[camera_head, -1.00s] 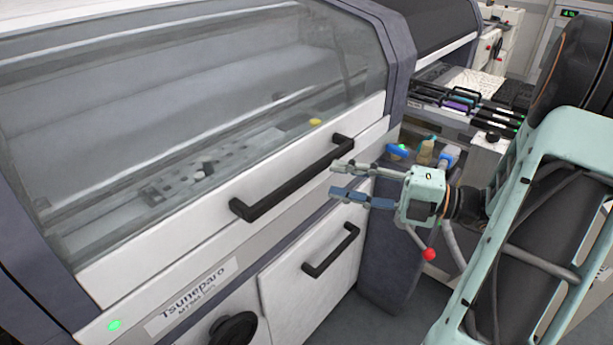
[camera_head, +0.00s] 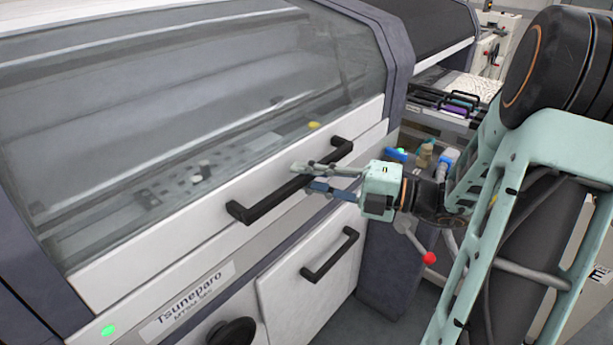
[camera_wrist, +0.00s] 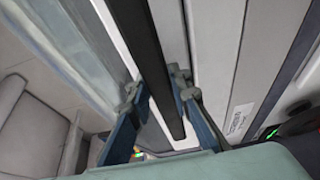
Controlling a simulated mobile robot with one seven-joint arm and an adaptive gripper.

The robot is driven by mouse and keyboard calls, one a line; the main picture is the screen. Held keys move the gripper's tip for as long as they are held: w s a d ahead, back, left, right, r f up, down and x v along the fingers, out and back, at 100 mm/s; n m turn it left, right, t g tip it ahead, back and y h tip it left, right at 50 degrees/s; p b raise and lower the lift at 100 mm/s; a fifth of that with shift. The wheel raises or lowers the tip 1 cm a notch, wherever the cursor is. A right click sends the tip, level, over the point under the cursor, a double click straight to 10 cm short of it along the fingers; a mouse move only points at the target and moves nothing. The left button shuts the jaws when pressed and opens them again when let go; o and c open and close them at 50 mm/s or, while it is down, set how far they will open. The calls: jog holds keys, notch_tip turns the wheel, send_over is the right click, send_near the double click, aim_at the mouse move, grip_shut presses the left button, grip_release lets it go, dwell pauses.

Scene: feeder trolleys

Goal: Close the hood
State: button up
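The hood (camera_head: 190,95) is a transparent curved cover with a white lower edge on the grey machine. It looks lowered, its white edge lying close to the machine's front panel. Its long black handle (camera_head: 262,206) runs along that edge. My gripper (camera_head: 300,177) is at the right part of the handle, with its fingers apart. In the wrist view the black handle bar (camera_wrist: 152,65) passes between the two open fingertips (camera_wrist: 157,93). I cannot tell whether either finger touches the bar.
Below the hood is a white door with a smaller black handle (camera_head: 330,255). A black knob (camera_head: 232,333) and a green light (camera_head: 109,329) are on the lower front. A red-knobbed lever (camera_head: 429,258) is below my gripper. Another machine stands at back right.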

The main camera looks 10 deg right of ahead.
grip_shut()
jog(key=r+p, duration=0.1)
jog(key=p, duration=0.1)
jog(key=r+p, duration=0.1)
jog(key=shift+s+d+p, duration=0.2)
jog(key=shift+s+p, duration=0.05)
jog(key=shift+p, duration=0.15)
notch_tip(320, 180, up, 6)
jog(key=s+d+h+p, duration=0.1)
jog(key=s+d+p, duration=0.1)
jog(key=p, duration=1)
jog(key=shift+s+f+m+g, duration=0.2)
jog(key=shift+s+m+g, duration=0.1)
jog(key=shift+m+g, duration=0.1)
jog(key=o, duration=0.6)
grip_release()
jog(key=shift+f, duration=0.1)
jog(key=shift+o, duration=0.2)
